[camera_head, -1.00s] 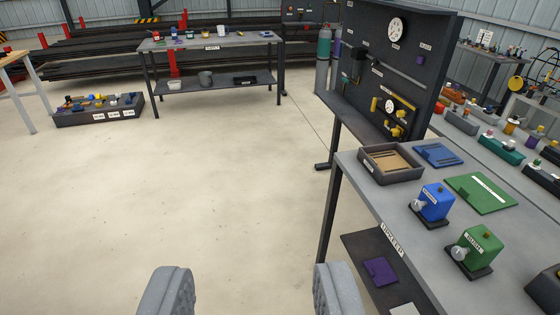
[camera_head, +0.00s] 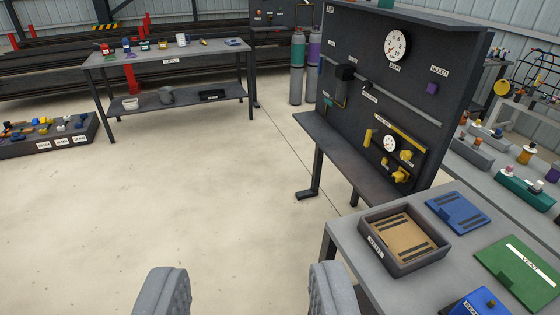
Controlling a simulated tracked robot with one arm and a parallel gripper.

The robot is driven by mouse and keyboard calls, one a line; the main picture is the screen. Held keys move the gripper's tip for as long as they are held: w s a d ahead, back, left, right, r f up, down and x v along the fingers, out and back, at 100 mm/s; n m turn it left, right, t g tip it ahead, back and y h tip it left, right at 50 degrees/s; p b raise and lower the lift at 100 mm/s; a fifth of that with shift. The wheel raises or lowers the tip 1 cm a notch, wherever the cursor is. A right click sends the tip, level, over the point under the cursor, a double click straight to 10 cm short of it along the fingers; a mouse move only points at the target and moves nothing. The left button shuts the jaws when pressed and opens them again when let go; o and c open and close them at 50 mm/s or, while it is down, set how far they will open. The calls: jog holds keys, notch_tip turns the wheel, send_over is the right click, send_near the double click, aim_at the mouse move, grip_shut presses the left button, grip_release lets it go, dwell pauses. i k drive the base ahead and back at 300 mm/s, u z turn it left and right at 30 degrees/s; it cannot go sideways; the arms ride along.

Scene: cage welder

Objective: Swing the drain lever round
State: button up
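A dark upright panel (camera_head: 345,48) stands at centre right, with gauges and fittings. Its lower right holds a small gauge (camera_head: 390,143) with a yellow bar (camera_head: 398,131) above it and yellow fittings (camera_head: 400,176) around it. A black box (camera_head: 344,76) with a yellow pipe sits at its left. I cannot tell which part is the drain lever; the labels there are too small to read. My gripper (camera_head: 248,290) is open and empty, its two grey fingers wide apart at the bottom of the view, well short of the panel.
A grey bench (camera_head: 345,240) at lower right holds a tray (camera_head: 372,240), a blue plate (camera_head: 458,213) and a green plate (camera_head: 515,272). Gas cylinders (camera_head: 297,70) stand behind the panel. A table (camera_head: 215,50) stands at the back left. The floor (camera_head: 180,190) between is clear.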

aim_at(328, 100)
jog(key=z, duration=0.2)
jog(key=i, duration=1.75)
jog(key=z, duration=0.2)
jog(key=k, duration=0.65)
jog(key=u, duration=0.35)
jog(key=i, duration=0.95)
jog(key=u, duration=0.5)
jog(key=i, duration=1.25)
jog(key=z, duration=0.25)
jog(key=i, duration=0.75)
jog(key=z, duration=0.4)
